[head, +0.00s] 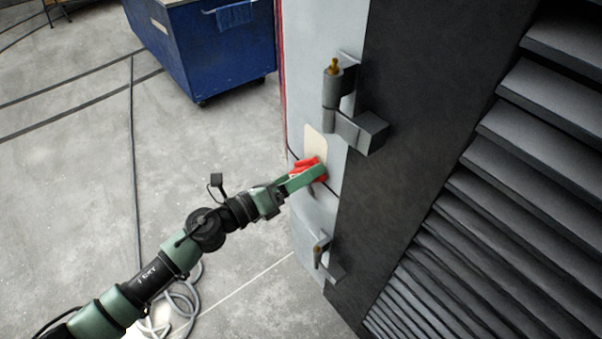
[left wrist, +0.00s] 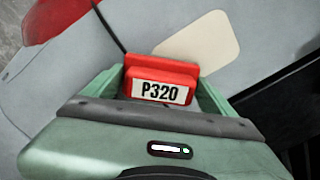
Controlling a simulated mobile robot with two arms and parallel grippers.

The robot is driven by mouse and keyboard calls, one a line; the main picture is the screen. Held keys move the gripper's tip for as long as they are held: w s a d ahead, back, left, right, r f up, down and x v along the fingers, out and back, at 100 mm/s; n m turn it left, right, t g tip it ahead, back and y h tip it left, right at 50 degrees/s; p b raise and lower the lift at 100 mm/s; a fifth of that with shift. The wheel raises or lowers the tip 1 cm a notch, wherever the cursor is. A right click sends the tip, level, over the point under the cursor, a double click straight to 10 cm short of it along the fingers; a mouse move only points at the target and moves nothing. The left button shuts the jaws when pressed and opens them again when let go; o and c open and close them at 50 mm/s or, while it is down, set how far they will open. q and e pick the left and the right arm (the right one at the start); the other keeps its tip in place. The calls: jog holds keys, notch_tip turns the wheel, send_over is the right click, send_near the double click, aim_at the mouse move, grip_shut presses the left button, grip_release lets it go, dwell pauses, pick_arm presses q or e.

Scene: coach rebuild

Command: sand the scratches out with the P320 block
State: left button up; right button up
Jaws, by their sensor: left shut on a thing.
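My left gripper (head: 318,172) is shut on the red P320 block (left wrist: 160,88), whose label faces the left wrist camera. The block (head: 305,168) is at the pale grey panel (head: 312,50), just below a beige patch (head: 315,143). The patch also shows beyond the block in the left wrist view (left wrist: 205,48). I cannot tell whether the block touches the panel. No scratches show clearly. My right gripper is not in view.
An upper hinge (head: 340,100) and a lower hinge (head: 322,258) stick out from the panel. Dark louvres (head: 500,200) are at the right. A blue cabinet on casters (head: 215,50) stands behind.

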pick_arm(q)
jog(key=shift+b+v, duration=0.55)
jog(key=shift+v, duration=2.4)
jog(key=shift+b+v, duration=0.5)
jog(key=shift+v, duration=0.95)
